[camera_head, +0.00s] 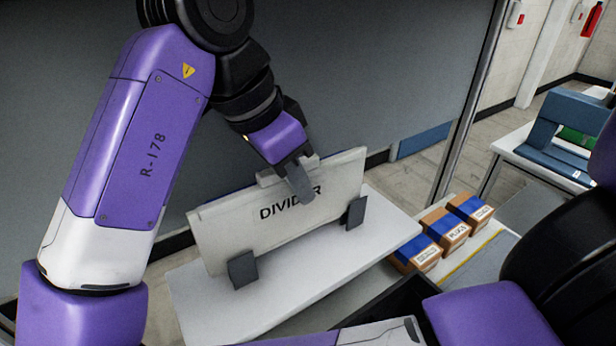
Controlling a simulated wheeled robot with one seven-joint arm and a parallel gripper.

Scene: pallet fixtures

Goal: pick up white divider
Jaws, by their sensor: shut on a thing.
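The white divider (236,225) is a flat upright panel with the word DIVIDER on its face. It stands on a white table between two dark grey brackets, a left one (243,269) and a right one (355,212). My gripper (300,182) is at the top middle of the divider and is shut on its top edge, with one grey finger in front of the lettering. The far finger is mostly hidden behind the panel. I cannot tell whether the divider's lower edge touches the table.
The white table (385,215) has bare room in front of the divider. Several brown boxes with blue bands (447,229) stand to the right. A dark grey wall panel (370,70) rises behind. A blue fixture (555,135) sits on another table at the far right.

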